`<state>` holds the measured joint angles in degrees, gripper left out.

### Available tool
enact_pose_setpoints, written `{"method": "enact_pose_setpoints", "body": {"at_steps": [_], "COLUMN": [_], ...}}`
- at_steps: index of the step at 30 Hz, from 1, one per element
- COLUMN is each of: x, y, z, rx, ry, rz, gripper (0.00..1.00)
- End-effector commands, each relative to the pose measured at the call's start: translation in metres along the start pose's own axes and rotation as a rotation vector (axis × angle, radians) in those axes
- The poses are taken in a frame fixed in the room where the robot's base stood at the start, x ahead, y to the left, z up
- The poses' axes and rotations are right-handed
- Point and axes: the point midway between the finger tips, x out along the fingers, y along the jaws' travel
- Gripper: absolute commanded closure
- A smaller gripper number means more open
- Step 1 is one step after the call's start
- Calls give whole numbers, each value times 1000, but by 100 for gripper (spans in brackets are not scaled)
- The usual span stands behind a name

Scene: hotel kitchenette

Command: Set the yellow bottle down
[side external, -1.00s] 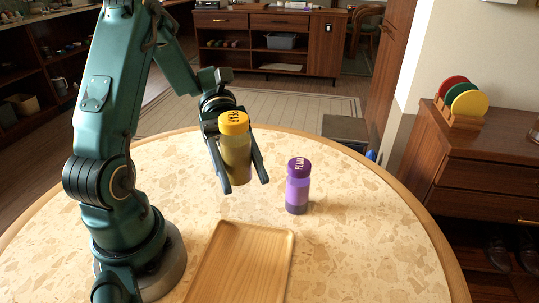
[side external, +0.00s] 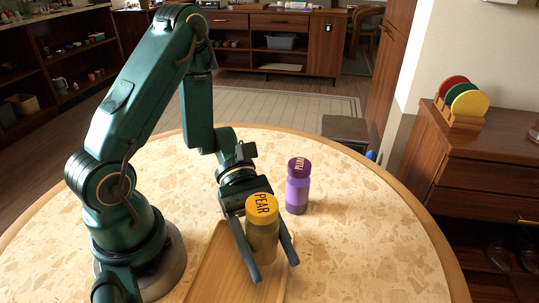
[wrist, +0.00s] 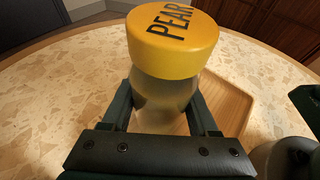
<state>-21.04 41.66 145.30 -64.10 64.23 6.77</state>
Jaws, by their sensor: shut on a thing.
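The yellow bottle (side external: 262,225) has a yellow cap marked PEAR and a cloudy, yellowish body. It is upright between the fingers of my gripper (side external: 274,271), which is shut on its body. In the wrist view the bottle (wrist: 172,45) fills the middle, with a finger on each side. The bottle is over the right part of the wooden tray (side external: 212,268). I cannot tell whether its base touches the tray, as the fingers partly hide its lower part.
A purple bottle (side external: 298,187) marked PLUM stands upright on the round speckled table (side external: 370,225), behind and right of the tray. The table is bare to the right. A rack of coloured discs (side external: 463,100) is on the cabinet at right.

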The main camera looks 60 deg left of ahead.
Motion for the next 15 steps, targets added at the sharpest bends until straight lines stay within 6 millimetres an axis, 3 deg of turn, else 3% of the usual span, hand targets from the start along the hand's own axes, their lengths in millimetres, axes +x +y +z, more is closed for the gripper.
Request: {"method": "enact_pose_setpoints", "body": {"at_steps": [9,15], "x": [12,14], "y": [0,0], "z": [-30,-34], "rx": [-2,2], "ry": [-3,-1], "rz": [0,1], "gripper": [100,100]}}
